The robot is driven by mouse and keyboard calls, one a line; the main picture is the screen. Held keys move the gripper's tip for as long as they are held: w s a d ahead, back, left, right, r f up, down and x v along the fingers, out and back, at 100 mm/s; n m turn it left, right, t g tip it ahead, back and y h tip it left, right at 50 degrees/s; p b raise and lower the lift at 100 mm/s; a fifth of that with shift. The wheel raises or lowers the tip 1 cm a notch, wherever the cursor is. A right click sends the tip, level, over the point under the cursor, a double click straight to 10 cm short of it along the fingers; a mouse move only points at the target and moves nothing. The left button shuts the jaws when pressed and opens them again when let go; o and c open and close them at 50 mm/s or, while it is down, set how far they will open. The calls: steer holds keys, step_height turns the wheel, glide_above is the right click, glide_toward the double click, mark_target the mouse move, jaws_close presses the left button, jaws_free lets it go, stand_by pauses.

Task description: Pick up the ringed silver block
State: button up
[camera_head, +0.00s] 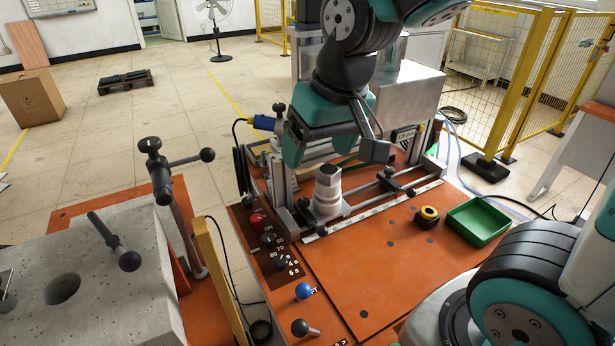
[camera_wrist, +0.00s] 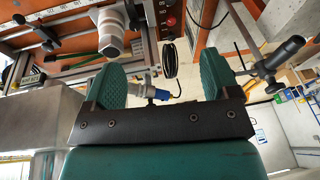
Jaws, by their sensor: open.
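The silver block (camera_head: 327,190) stands upright on the orange machine top, beside the rail fixture. It has a dark top and a wider, pale ring-like collar. It also shows in the wrist view (camera_wrist: 111,32) at the upper left, beyond the left-hand finger. My gripper (camera_head: 338,146) is above and close to the block in the head view, with its fingers spread apart. In the wrist view, my gripper (camera_wrist: 160,78) has its two teal fingers wide apart, and no block is between them.
Metal rails (camera_head: 375,195) and upright posts stand around the block. A dark piece with a yellow ring (camera_head: 428,215) and a green tray (camera_head: 478,222) lie to the right. Knobs (camera_head: 304,291) line the front left panel. The orange top is clear in front.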

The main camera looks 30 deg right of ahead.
steer(key=w+d+m+t+h, duration=0.1)
steer(key=w+d+m+h, duration=0.2)
steer(key=w+d+m, duration=0.35)
steer(key=n+p, duration=0.1)
glide_above(328, 167)
steer(key=s+a, duration=0.1)
steer(key=s, duration=0.2)
steer(key=f, duration=1)
steer(key=shift+w+a+f, duration=0.15)
steer(key=shift+a+f, duration=0.05)
steer(key=shift+p+x, duration=1.15)
steer(key=shift+x, duration=1.8)
steer(key=shift+d+r, duration=0.1)
steer(key=shift+d, duration=0.05)
steer(key=c, duration=0.9)
steer(key=shift+w+r, duration=0.1)
